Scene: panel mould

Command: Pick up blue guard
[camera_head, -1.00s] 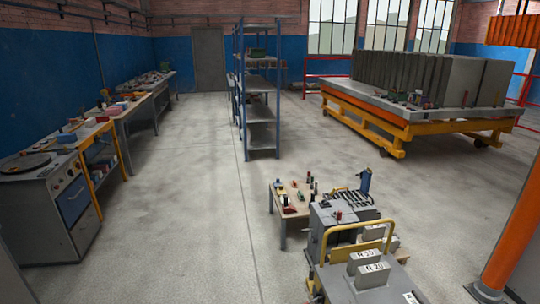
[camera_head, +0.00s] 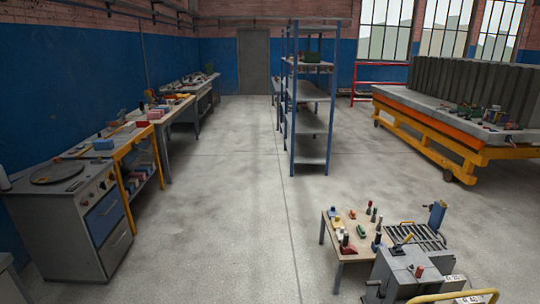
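I cannot tell for certain which thing is the blue guard. A blue upright piece (camera_head: 436,216) stands at the far end of the grey machine at lower right. A small blue item (camera_head: 102,145) lies on the yellow-framed bench at left. Other small blue spots on the benches are too small to make out. Neither of my grippers is in view.
A small wooden table (camera_head: 349,262) with several small items stands beside the grey machine (camera_head: 420,270). A blue-framed shelf rack (camera_head: 311,146) stands mid-room. A yellow cart (camera_head: 440,140) carries grey panels at right. A stove-like unit (camera_head: 78,225) stands at left. The middle floor is clear.

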